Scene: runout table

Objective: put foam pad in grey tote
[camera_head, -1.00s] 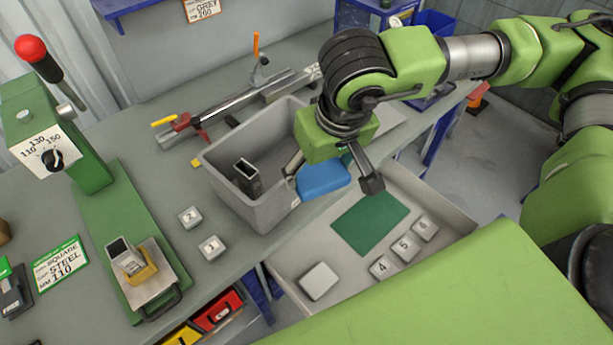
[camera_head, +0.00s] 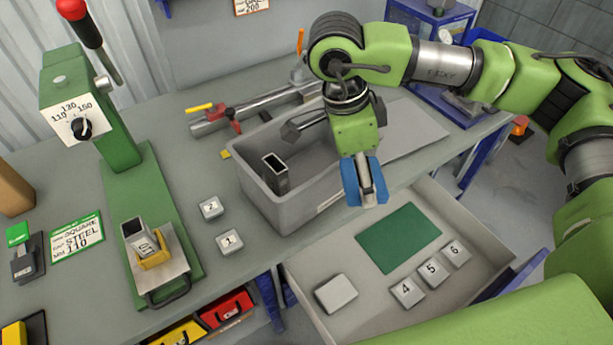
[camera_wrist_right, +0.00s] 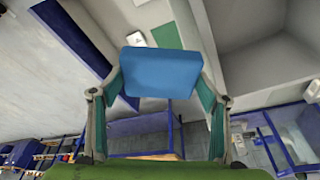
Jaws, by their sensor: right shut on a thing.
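The foam pad, which I take to be the blue block (camera_head: 350,182), is held in my right gripper (camera_head: 364,186). In the right wrist view the pad (camera_wrist_right: 161,72) sits between the two fingertips (camera_wrist_right: 160,85), with the gripper shut on it. The grey tote (camera_head: 296,213) stands on the bench, and a square steel tube piece (camera_head: 276,175) stands inside it. In the head view the pad appears at the tote's right end, by the bench's front edge. Its height is hard to judge. My left gripper is not in view.
An open drawer (camera_head: 330,247) below holds a green mat (camera_head: 399,238), a white block (camera_head: 336,294) and numbered blocks (camera_head: 432,271). Blocks 1 (camera_head: 230,241) and 2 (camera_head: 211,207) lie left of the tote. A green press (camera_head: 112,130) stands further left. A clamp rail (camera_head: 262,107) lies behind the tote.

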